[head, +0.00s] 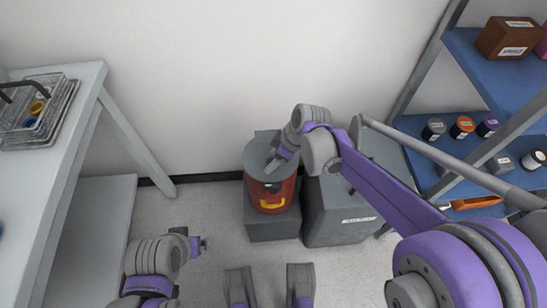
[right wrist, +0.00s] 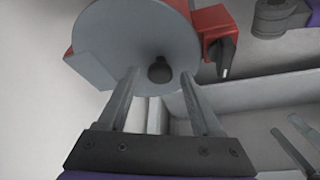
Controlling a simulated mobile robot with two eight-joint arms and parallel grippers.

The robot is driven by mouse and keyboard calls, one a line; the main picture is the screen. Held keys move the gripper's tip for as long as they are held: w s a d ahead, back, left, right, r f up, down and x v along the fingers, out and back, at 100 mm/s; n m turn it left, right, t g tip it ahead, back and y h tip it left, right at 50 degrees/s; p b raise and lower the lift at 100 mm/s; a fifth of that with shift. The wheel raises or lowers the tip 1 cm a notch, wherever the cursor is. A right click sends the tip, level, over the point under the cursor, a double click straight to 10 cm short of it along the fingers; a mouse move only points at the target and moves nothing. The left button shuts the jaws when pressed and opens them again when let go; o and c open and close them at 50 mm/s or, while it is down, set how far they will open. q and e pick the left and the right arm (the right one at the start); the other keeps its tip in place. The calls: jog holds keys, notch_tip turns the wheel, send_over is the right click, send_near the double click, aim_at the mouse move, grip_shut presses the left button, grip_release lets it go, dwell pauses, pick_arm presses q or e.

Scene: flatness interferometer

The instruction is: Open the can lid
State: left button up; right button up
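The red can (head: 272,193) has a yellow label on its front and stands on a grey block against the wall. Its round grey lid (head: 260,153) lies on top and looks shut. My right gripper (head: 273,163) is over the lid. In the right wrist view the lid (right wrist: 120,40) has a dark round knob (right wrist: 159,70). My right gripper (right wrist: 159,74) is open there, with one finger on each side of the knob; I cannot tell whether they touch it. My left gripper (head: 197,243) is low at the left, away from the can; its opening is unclear.
A grey bin (head: 340,215) stands right beside the can's block (head: 270,228). A blue shelf rack (head: 435,165) with jars and boxes is at the right. A white table (head: 75,100) with a wire basket (head: 45,105) is at the left. Floor in front is partly clear.

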grip_shut()
dwell(1.2)
